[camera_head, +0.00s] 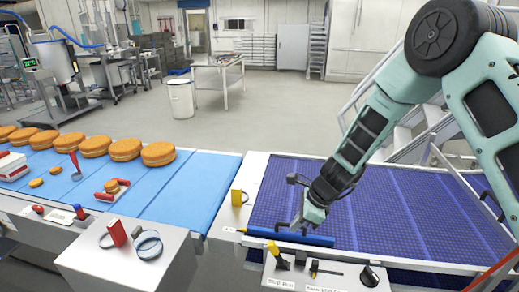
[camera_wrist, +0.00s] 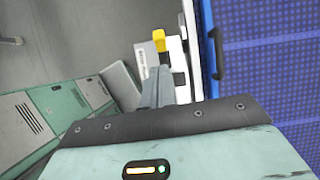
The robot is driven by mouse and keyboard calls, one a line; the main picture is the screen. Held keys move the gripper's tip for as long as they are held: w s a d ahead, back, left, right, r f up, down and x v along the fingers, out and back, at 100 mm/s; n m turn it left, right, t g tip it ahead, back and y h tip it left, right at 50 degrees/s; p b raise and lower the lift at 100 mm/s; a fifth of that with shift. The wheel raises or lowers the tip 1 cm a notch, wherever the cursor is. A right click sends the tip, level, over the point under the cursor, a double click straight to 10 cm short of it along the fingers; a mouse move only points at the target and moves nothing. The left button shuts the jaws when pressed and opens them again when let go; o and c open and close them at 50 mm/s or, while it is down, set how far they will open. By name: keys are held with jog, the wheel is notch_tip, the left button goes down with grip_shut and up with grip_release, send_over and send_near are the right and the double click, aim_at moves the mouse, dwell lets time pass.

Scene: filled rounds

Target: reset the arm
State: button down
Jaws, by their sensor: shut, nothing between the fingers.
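My arm reaches in from the right in the head view, bent, with its forearm slanting down to the left over the purple belt (camera_head: 400,205). My gripper (camera_head: 297,224) points down at the belt's near-left corner, close to a long blue bar (camera_head: 318,240) along the near edge. I cannot tell whether it touches the bar. The gripper is shut and empty. In the wrist view the closed fingers of my gripper (camera_wrist: 157,88) point toward a yellow-topped part (camera_wrist: 160,40), with the belt (camera_wrist: 270,75) to the right.
A blue belt (camera_head: 190,190) at left carries several filled rounds (camera_head: 158,154). A yellow block (camera_head: 237,196) stands at the gap between belts. Below the bar is a control panel (camera_head: 325,278) with a yellow lever (camera_head: 277,256) and a black knob (camera_head: 369,276). Railings stand behind the arm.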

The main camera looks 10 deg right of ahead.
jog(key=s+a+r+n+g+b, duration=0.1)
jog(key=s+a+r+n+b, duration=0.1)
jog(key=s+a+n+b, duration=0.4)
jog(key=s+a+r+n+g+b, duration=0.1)
jog(key=s+a+r+n+b, duration=0.15)
jog(key=s+n, duration=0.7)
jog(key=s+d+n+h+b, duration=0.2)
jog(key=s+d+n+b, duration=0.1)
jog(key=s+n, duration=0.3)
jog(key=s+d+n+h+b, duration=0.2)
jog(key=s+d+n+b, duration=0.1)
jog(key=s+n, duration=0.4)
jog(key=shift+s+f+t+b, duration=0.3)
jog(key=shift+s+f+b, duration=0.2)
jog(key=shift+s, duration=0.4)
jog(key=shift+d+n, duration=0.1)
jog(key=shift+n, duration=0.15)
